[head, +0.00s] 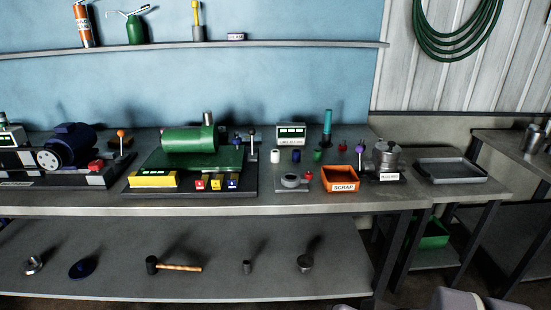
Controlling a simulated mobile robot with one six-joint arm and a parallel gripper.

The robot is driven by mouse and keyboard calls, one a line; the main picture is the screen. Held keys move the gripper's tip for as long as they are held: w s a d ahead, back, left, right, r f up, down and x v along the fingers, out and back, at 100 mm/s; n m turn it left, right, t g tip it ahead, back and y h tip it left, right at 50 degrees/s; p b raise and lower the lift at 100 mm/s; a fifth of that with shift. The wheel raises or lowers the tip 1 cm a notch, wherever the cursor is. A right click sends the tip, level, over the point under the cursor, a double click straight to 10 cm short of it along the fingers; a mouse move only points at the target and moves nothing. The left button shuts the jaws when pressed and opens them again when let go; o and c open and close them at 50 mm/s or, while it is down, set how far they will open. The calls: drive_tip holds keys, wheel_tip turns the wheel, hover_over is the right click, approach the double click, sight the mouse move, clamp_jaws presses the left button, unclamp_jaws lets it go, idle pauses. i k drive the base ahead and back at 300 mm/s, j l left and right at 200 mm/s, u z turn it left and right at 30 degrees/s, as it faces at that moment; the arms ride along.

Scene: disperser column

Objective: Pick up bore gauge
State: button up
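A tall teal-handled tool (327,122) stands upright near the back of the bench, just right of a small display unit (291,134). It looks like the bore gauge, but no label on it can be read. Its lower end is dark and too small to make out. A grey ring-shaped piece (290,181) lies on a light plate in front of the display. My gripper cannot be made out in the head view; only pale rounded parts show at the bottom right edge.
Small white, blue and green cylinders stand around the tool. An orange SCRAP bin (341,187) and a labelled metal pot (387,157) are in front and to the right. A grey tray (450,180) is further right. A green machine (190,140) stands left. A lower shelf (120,288) holds several loose items.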

sight(328, 115)
drive_tip(key=i+l+z, duration=0.25)
drive_tip(key=i, duration=0.45)
drive_tip(key=i+l+z, duration=0.15)
drive_tip(key=i+z, duration=0.15)
drive_tip(key=i, duration=0.45)
